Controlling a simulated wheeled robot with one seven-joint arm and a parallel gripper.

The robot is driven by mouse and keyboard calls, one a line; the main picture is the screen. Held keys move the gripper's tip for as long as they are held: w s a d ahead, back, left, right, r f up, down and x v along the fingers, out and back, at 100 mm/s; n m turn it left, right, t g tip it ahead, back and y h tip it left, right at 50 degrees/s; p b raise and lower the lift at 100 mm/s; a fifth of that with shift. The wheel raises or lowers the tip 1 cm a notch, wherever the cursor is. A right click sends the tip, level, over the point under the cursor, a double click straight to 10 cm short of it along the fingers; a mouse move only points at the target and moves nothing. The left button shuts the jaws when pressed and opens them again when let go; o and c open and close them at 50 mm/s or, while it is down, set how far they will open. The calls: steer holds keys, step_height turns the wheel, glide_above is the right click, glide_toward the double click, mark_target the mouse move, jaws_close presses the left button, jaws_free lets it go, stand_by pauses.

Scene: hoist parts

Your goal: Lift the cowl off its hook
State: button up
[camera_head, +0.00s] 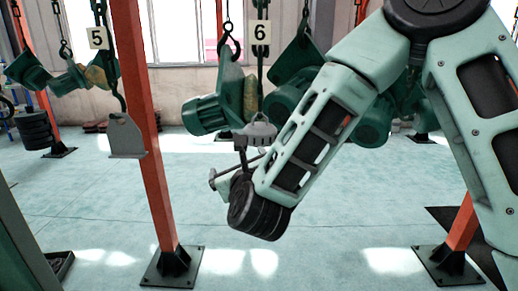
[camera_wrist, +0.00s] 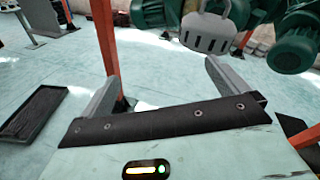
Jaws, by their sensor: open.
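The cowl looks to be the grey slotted piece (camera_head: 254,131) hanging below the number 6 tag in the head view. It also shows at the top of the wrist view (camera_wrist: 208,31), with dark slots along its lower part. Its hook is not clearly visible. My gripper (camera_head: 229,168) is just below and left of the cowl in the head view, partly hidden by my wrist. In the wrist view my gripper (camera_wrist: 160,80) has its two grey fingers wide apart with nothing between them. The cowl appears beyond the fingertips, apart from them, towards the right finger.
A green motor (camera_head: 204,114) hangs close beside the cowl, with more green motors behind. A grey plate (camera_head: 127,136) hangs under the number 5 tag. An orange post (camera_head: 150,130) stands left of my gripper. A black tray (camera_wrist: 34,120) lies on the floor.

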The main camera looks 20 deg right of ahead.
mark_target(260, 137)
steer(key=shift+w+d+r+m+t+h+p, duration=0.1)
steer(key=shift+w+d+r+m+h+p, duration=0.2)
steer(key=shift+w+d+m+h+p, duration=0.9)
steer(key=shift+w+d+r+m+t+h+p, duration=0.1)
steer(key=shift+w+d+r+m+h+p, duration=0.3)
steer(key=shift+w+d+m, duration=1.5)
steer(key=shift+w+d+r+m+t+h+p, duration=0.2)
steer(key=shift+w+d+h+p, duration=0.6)
steer(key=shift+w, duration=1.55)
steer(key=shift+d, duration=0.3)
steer(key=c, duration=1)
steer(key=shift+c, duration=0.2)
